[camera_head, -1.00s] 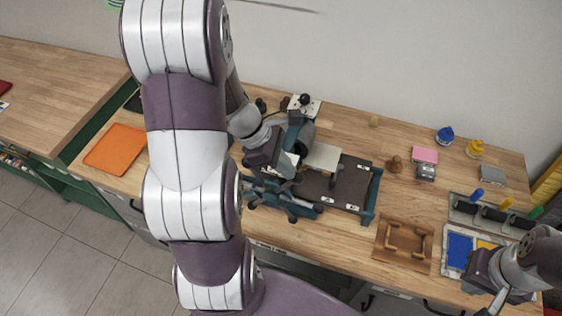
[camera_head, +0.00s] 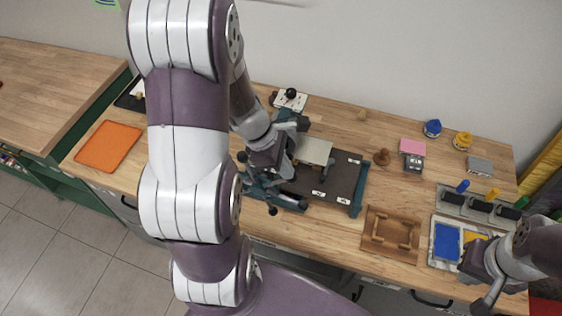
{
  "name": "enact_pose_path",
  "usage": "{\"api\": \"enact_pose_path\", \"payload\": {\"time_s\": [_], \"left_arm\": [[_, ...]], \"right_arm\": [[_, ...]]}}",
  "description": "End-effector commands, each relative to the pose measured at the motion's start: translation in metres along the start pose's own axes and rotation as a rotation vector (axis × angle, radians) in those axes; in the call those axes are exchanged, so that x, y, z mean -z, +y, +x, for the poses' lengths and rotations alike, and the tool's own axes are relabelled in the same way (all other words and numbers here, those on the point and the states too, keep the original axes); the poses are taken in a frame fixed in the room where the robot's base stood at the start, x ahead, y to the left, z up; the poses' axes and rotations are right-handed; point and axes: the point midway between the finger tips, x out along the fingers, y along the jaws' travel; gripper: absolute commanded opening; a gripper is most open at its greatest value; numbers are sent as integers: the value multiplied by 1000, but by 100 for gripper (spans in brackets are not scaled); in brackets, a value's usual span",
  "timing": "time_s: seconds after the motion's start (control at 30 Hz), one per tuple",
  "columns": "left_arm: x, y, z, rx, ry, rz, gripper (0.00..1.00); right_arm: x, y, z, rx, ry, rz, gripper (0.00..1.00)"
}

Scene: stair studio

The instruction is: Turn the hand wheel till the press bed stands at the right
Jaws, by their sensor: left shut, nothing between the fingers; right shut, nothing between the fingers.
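The press (camera_head: 357,190) stands on the wooden bench with a dark flat bed (camera_head: 335,177) and a pale plate (camera_head: 312,150) above it. The hand wheel (camera_head: 272,192), teal with dark knobs on its spokes, is at the press's front left. My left gripper (camera_head: 272,172) is shut and empty, just above the wheel and beside the press; its fingertips are partly hidden, and I cannot tell whether it touches the wheel. My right gripper (camera_head: 484,300) is shut and empty at the lower right, over the bench's front edge, away from the press.
A wooden tray (camera_head: 372,245) lies right of the press. An ink tray with blue and yellow pads (camera_head: 436,262) is near my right gripper. An orange mat (camera_head: 108,146) lies at the left.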

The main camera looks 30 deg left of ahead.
Motion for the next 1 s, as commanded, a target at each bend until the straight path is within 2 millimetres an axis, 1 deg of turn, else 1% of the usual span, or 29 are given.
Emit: {"api": "enact_pose_path", "payload": {"time_s": [0.17, 0.3, 0.43, 0.7, 0.83, 1.0], "left_arm": [[-13, -4, 18, 3, 13, 7, 0], [-22, -7, 35, -13, 151, 23, 0], [-26, -8, 54, -28, 267, 32, 0], [-27, -10, 88, -33, 260, 22, 0], [-27, -11, 98, -33, 260, 21, 0], [-27, -11, 106, -33, 259, 21, 0]], "right_arm": [[1, 0, -6, 0, 0, 0, 0], [2, 0, -16, 0, 0, 0, 0], [2, 0, -20, 0, 0, 0, 0], [1, 0, -7, 0, 0, 0, 0], [0, 0, -1, 0, 0, 0, 0], [-1, 0, 5, 0, 0, 0, 0]]}}
